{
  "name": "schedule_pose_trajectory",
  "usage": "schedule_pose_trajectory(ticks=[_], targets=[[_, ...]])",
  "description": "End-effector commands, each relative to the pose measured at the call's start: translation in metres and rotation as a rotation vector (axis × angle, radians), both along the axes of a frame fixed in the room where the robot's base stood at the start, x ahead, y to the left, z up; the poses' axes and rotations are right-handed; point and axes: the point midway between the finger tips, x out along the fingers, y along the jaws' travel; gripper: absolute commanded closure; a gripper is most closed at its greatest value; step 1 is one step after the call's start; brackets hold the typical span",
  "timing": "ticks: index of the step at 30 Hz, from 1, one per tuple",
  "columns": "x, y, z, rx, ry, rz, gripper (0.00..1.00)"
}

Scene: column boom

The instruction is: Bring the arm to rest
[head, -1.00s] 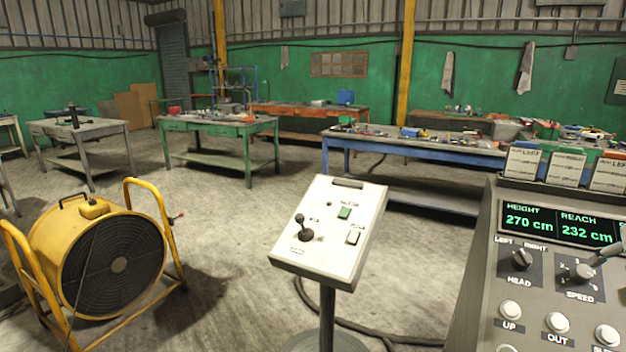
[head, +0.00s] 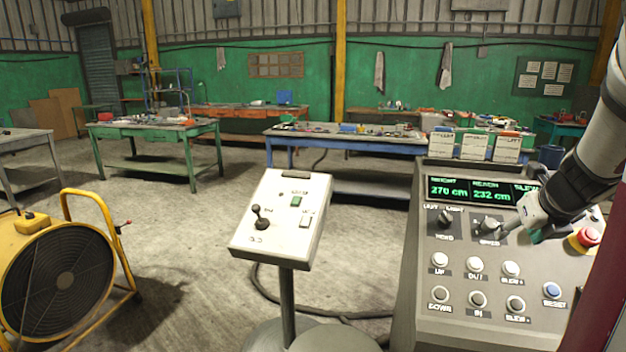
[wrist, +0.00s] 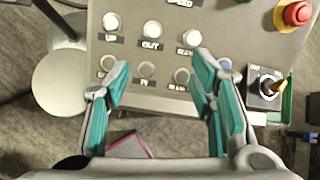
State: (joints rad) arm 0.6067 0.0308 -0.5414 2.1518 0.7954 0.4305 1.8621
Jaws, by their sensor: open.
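My arm comes in from the right edge of the head view and reaches over the grey control console (head: 420,300). My gripper (head: 540,236) is mostly hidden there behind my wrist, with a bit of teal showing. In the wrist view my gripper (wrist: 160,68) is open, its two teal fingers wide apart above the console's lower edge. Nothing is between the fingers except the view of the buttons below. I cannot tell the exact height above the panel.
The console has white buttons (head: 475,265), a blue button (head: 551,290), a red emergency button (head: 589,236) and a display (head: 480,190) reading 270 cm and 232 cm. A pedestal box (head: 285,215) with a lever stands left.

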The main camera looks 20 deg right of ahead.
Motion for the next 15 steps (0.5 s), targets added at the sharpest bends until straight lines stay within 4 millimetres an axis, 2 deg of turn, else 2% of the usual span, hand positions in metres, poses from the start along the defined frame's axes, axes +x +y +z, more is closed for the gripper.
schedule_pose_trajectory(ticks=[8,11,15], targets=[[0.026,0.046,0.008,-0.073,0.061,0.262,0.50],[0.037,0.072,0.012,-0.120,0.093,0.405,0.50],[0.052,0.119,0.020,-0.216,0.146,0.666,0.50]])
